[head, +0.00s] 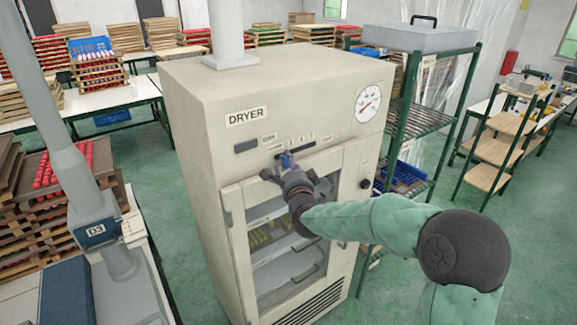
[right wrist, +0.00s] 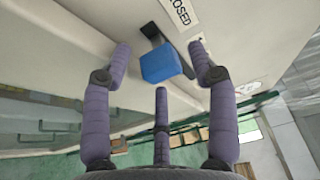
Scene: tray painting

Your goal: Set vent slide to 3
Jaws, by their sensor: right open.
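The beige dryer (head: 185,120) stands upright in the middle of the head view. Its vent slide has a blue knob (head: 286,160) below a small row of scale marks (head: 300,138) on the front panel. I cannot read the slide's setting. My right gripper (head: 276,172) is at the knob, partly hiding the slide. In the right wrist view the blue knob (right wrist: 163,66) lies between the spread fingers of my right gripper (right wrist: 160,62), with clear gaps on both sides. A dark slot (right wrist: 150,33) shows behind it, beside a label (right wrist: 180,12) ending in "OSED". My left gripper is out of view.
The dryer's glazed door (head: 262,262) is below the slide, and a round dial (head: 368,103) is at upper right. A green metal rack (head: 410,120) stands close on the right. A grey pipe (head: 60,120) and stacked trays are on the left.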

